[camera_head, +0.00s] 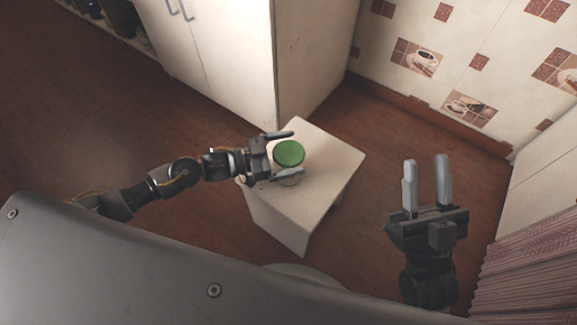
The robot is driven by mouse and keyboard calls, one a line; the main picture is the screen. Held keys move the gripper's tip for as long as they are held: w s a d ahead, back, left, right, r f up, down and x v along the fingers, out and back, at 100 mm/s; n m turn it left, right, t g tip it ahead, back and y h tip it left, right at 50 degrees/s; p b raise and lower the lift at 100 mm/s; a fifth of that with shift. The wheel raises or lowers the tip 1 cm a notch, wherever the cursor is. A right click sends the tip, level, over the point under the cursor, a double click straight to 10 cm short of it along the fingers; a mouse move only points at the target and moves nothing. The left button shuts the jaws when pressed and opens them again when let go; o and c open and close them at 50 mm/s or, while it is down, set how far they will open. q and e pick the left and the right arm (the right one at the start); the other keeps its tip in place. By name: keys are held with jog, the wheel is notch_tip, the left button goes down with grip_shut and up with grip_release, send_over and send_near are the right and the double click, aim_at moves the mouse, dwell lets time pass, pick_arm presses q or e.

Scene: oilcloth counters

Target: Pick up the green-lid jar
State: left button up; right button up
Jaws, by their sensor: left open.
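The green-lid jar (289,153) stands upright on a small white table (325,170). Its round green lid faces up, and its body is mostly hidden below the lid. My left gripper (286,154) comes in from the left and is open, with one finger on the far side of the jar and one on the near side. I cannot tell whether the fingers touch the jar. My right gripper (426,168) is open and empty, to the right of the table, with its fingers pointing away from me.
A white cabinet (235,60) stands behind the table. A tiled wall (450,60) is at the back right. A pinkish striped cloth (530,275) hangs at the lower right. The brown floor (90,110) is open at the left.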

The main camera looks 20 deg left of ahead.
pick_arm(q)
jog(key=c, duration=1.8)
jog(key=shift+o, duration=0.2)
jog(key=shift+r, duration=0.15)
